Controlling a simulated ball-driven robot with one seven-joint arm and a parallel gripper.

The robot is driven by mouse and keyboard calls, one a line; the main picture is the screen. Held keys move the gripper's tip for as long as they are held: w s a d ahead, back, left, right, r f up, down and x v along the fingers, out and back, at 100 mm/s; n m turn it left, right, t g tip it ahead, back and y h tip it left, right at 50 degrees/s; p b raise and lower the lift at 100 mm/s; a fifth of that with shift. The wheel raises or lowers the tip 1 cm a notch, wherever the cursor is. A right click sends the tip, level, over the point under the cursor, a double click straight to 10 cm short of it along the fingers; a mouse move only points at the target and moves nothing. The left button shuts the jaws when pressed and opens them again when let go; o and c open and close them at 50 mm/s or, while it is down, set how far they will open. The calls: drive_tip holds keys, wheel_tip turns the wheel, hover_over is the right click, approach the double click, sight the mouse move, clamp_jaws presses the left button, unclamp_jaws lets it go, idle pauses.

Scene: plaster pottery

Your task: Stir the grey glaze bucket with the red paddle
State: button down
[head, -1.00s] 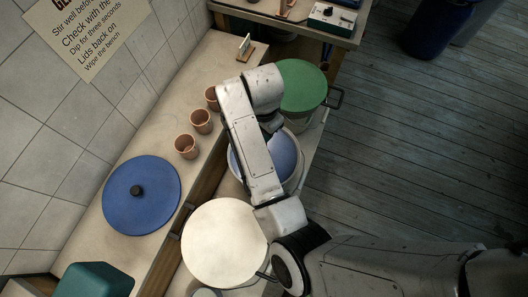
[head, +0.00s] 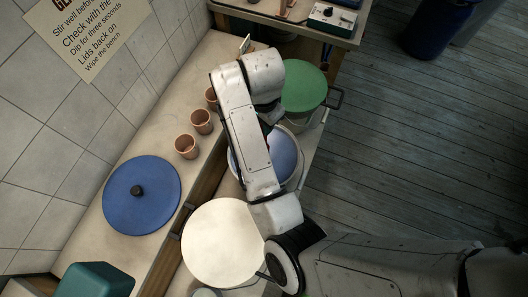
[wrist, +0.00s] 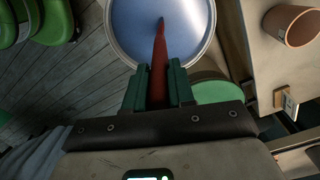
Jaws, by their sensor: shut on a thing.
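My gripper (wrist: 159,68) has green fingers shut on the red paddle (wrist: 159,48). The paddle points away from the fingers, and its dark tip lies over the blue-grey glaze (wrist: 190,25) of an open bucket. I cannot tell whether the tip is in the glaze or above it. The bucket's pale rim (wrist: 209,40) circles the glaze. In the head view the open bucket (head: 302,160) stands between the green-lidded and white-lidded buckets, and its contents look blue. My arm covers part of it there and hides most of the gripper and paddle.
A green lid (head: 303,86) is above the open bucket, a white lid (head: 220,242) below. A loose blue lid (head: 142,205) lies on the bench beside clay cups (head: 187,146). A teal box (head: 95,281) is lower left. Wooden floor at right is mostly clear.

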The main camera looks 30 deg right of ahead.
drive_tip(key=shift+r, duration=2.95)
drive_tip(key=shift+w+r, duration=0.1)
drive_tip(key=shift+r, duration=0.25)
wheel_tip(320, 180, up, 9)
drive_tip(key=shift+r, duration=0.15)
